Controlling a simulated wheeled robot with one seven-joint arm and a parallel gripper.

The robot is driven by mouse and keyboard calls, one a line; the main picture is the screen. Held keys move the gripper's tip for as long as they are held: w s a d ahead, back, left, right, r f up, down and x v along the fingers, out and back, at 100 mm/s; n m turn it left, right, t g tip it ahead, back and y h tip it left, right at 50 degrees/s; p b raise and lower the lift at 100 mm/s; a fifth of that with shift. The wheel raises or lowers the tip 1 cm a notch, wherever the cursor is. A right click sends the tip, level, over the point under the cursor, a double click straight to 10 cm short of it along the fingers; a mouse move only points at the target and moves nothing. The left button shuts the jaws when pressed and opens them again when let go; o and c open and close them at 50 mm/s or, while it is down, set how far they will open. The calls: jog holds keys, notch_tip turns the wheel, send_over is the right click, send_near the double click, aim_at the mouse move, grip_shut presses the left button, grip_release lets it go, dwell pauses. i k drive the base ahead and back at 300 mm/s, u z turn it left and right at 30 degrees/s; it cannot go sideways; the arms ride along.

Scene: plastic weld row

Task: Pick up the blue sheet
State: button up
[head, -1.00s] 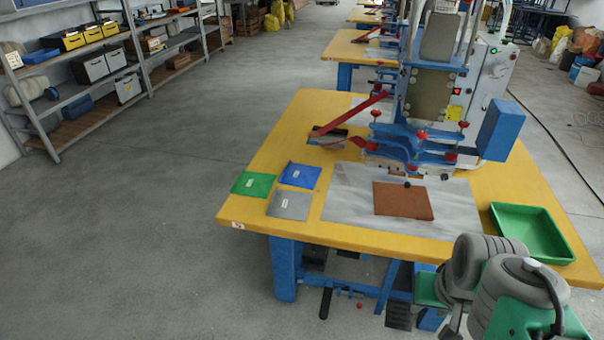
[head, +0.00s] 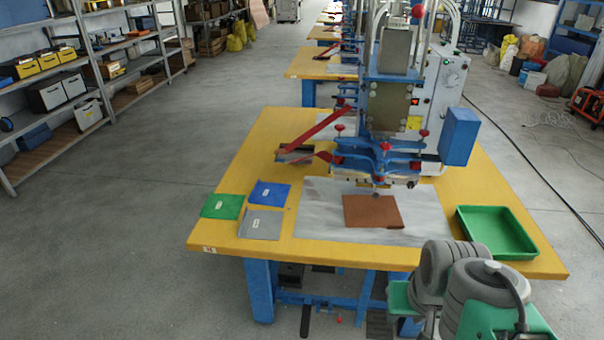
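The blue sheet (head: 270,193) lies flat on the left part of the yellow table (head: 222,242), with a small white label on it. A green sheet (head: 222,206) lies to its left and a grey sheet (head: 262,223) in front of it, both labelled. My arm, grey and green, shows at the lower right, in front of the table and well away from the blue sheet. My gripper's fingers are not in view.
A blue welding press (head: 392,120) with a red lever stands at the back of the table. A brown sheet (head: 372,211) lies on a pale mat (head: 425,225) under it. A green tray (head: 497,232) sits at the right. Open floor (head: 110,240) lies left of the table.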

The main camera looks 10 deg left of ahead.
aim_at(267, 194)
jog(key=z, duration=0.05)
jog(key=k, duration=0.45)
jog(key=u, duration=1)
jog(key=i, duration=1.15)
jog(key=u, duration=0.9)
jog(key=i, duration=1.5)
jog(key=z, duration=0.25)
jog(key=i, duration=1.3)
jog(key=z, duration=1.05)
jog(key=i, duration=0.7)
jog(key=z, duration=0.35)
